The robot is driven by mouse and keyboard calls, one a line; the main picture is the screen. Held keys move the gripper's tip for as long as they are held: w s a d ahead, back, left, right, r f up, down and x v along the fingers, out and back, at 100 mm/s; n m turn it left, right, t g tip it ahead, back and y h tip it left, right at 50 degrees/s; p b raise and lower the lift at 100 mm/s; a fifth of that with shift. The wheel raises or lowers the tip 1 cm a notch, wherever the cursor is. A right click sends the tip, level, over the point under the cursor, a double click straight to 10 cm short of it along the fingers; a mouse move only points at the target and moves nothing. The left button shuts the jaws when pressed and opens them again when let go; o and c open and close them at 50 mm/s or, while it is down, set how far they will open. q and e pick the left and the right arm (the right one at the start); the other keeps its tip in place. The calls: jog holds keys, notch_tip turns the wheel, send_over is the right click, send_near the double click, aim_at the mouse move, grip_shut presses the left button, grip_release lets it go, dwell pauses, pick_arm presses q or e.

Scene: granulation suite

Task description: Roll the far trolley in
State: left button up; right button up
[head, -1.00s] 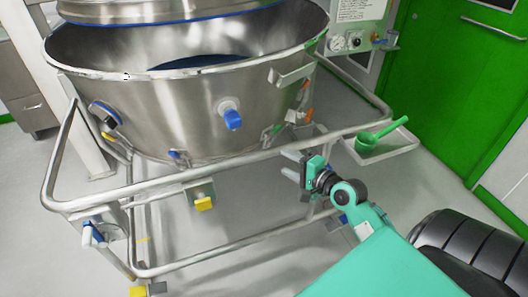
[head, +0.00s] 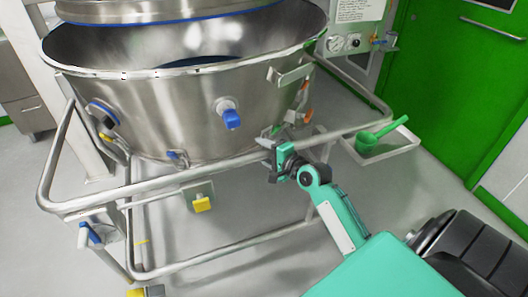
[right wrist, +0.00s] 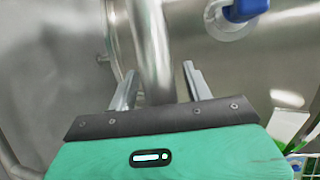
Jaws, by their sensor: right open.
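The trolley is a large steel bowl (head: 190,115) in a tubular steel frame, with a push rail (head: 225,168) along its near side. A blue-handled valve (head: 231,117) sticks out of the bowl's wall; it also shows at the top of the right wrist view (right wrist: 245,9). My right gripper (head: 269,142) is at the right part of the rail. In the right wrist view its two fingers (right wrist: 160,78) are apart, with a steel tube (right wrist: 148,45) between them. I cannot tell whether either finger touches it. My left gripper is not in view.
Yellow-tabbed castors (head: 202,204) show under the frame. A green scoop (head: 370,137) lies on a pale tray (head: 398,148) at the frame's right end. A gauge panel (head: 350,42) and a green door (head: 460,85) stand behind.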

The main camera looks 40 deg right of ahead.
grip_shut()
jog(key=shift+w, duration=0.1)
